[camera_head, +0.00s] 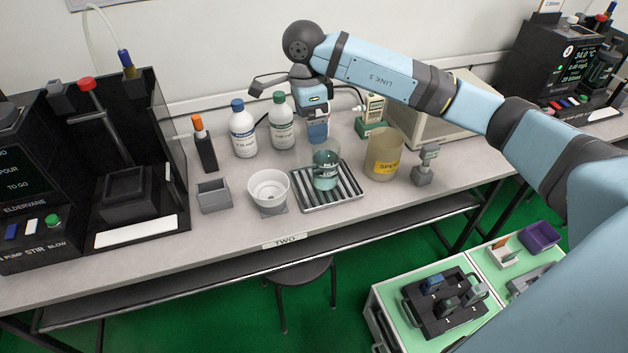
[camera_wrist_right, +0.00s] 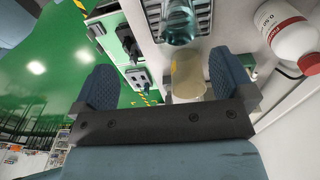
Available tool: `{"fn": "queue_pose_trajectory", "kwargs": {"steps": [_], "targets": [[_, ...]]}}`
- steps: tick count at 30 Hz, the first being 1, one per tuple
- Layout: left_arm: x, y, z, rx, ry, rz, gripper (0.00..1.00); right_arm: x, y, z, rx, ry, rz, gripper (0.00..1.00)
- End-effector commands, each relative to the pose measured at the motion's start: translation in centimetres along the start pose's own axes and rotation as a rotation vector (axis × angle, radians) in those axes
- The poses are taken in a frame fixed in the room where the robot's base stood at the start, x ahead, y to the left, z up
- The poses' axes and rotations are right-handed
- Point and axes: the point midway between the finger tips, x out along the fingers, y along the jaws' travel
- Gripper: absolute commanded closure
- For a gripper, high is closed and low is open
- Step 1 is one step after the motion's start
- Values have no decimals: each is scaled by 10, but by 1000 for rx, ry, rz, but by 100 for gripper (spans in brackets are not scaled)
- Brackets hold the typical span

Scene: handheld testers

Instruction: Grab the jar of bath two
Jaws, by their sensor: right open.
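A clear jar (camera_head: 325,177) with teal contents and pale lettering stands upright on a striped drain tray (camera_head: 345,201), behind the bench-edge label TWO (camera_head: 285,241). The jar also shows at the top of the right wrist view (camera_wrist_right: 178,22). My right arm reaches in from the right. Its gripper (camera_head: 316,128) is just behind and above the jar, apart from it and partly hard to make out. In the right wrist view the gripper (camera_wrist_right: 166,80) has its two blue fingers wide apart, with nothing held. My left gripper is not in view.
A yellowish beaker (camera_head: 384,158) stands right of the tray. It also shows between the fingers in the wrist view (camera_wrist_right: 187,78). A white bowl (camera_head: 268,188) is left of the tray. Two capped bottles, blue-capped (camera_head: 242,135) and green-capped (camera_head: 281,128), stand behind.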

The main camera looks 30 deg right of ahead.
Motion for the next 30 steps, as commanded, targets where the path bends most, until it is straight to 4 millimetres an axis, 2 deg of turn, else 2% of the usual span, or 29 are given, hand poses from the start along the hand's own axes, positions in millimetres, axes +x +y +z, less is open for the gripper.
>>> {"fn": "queue_pose_trajectory", "kwargs": {"steps": [1,5,15,18,26,30], "targets": [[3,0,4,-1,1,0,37,-4,-7,-11,11,44,-24,0],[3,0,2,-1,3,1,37,-6,-12,-24,24,100,-45,0],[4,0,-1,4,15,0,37,55,-15,-30,24,99,-43,0],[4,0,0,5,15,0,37,67,-16,-31,25,99,-45,0],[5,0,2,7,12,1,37,82,-18,-35,25,98,-43,0],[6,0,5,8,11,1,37,101,-23,-41,26,98,-42,0]]}}
